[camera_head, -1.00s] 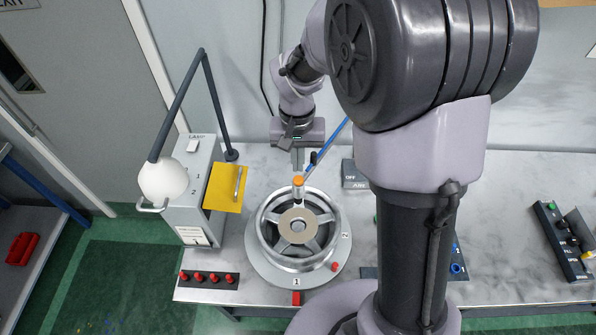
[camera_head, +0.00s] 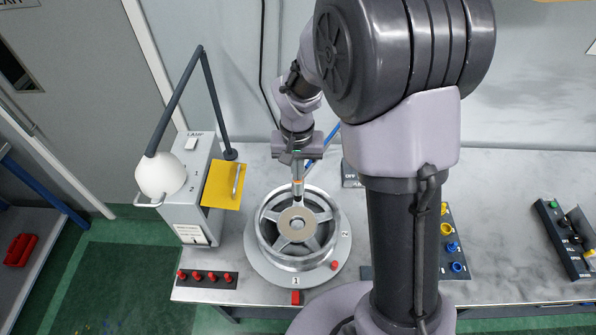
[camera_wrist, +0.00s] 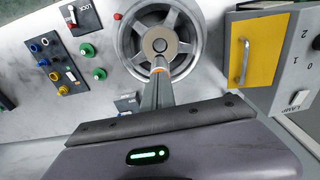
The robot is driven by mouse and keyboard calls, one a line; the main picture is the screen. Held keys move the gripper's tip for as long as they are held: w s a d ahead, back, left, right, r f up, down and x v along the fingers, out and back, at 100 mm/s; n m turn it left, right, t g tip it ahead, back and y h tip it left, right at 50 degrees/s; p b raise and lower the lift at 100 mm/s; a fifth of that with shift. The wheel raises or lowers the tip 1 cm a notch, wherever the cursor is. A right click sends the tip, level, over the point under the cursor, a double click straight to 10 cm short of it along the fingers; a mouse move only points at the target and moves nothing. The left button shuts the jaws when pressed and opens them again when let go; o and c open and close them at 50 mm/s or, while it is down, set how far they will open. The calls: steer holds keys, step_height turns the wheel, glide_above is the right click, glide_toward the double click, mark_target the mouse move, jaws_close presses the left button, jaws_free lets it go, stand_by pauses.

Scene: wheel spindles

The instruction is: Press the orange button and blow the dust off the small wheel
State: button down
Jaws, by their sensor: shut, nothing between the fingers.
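The small wheel (camera_head: 298,225), a silver spoked rim with a tan hub disc, lies on a round grey plate (camera_head: 265,268); it also shows in the wrist view (camera_wrist: 183,25). An air nozzle (camera_head: 299,200) stands at the wheel's back edge with its tip toward the hub. The orange button (camera_head: 297,182) on its top is mostly covered by my fingers; an orange edge shows in the wrist view (camera_wrist: 157,70). My gripper (camera_head: 297,175) is shut and empty, pointing down with its fingertips at the button. I cannot tell whether the button is pressed in. Dust is too small to make out.
A grey lamp box (camera_head: 189,200) with a white lamp (camera_head: 160,174) and yellow panel (camera_head: 222,185) stands left. Red knobs (camera_head: 213,278) line the front left. An air switch box (camera_head: 351,174) is behind right. Coloured caps (camera_head: 456,267) sit right, partly behind my arm.

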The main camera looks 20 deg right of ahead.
steer(key=shift+s+f, duration=0.3)
steer(key=shift+f, duration=0.25)
steer(key=shift+w+r, duration=0.1)
steer(key=shift+r, duration=0.15)
step_height(320, 180, up, 14)
steer(key=p, duration=0.3)
steer(key=shift+r, duration=0.2)
steer(key=shift+w+a, duration=0.1)
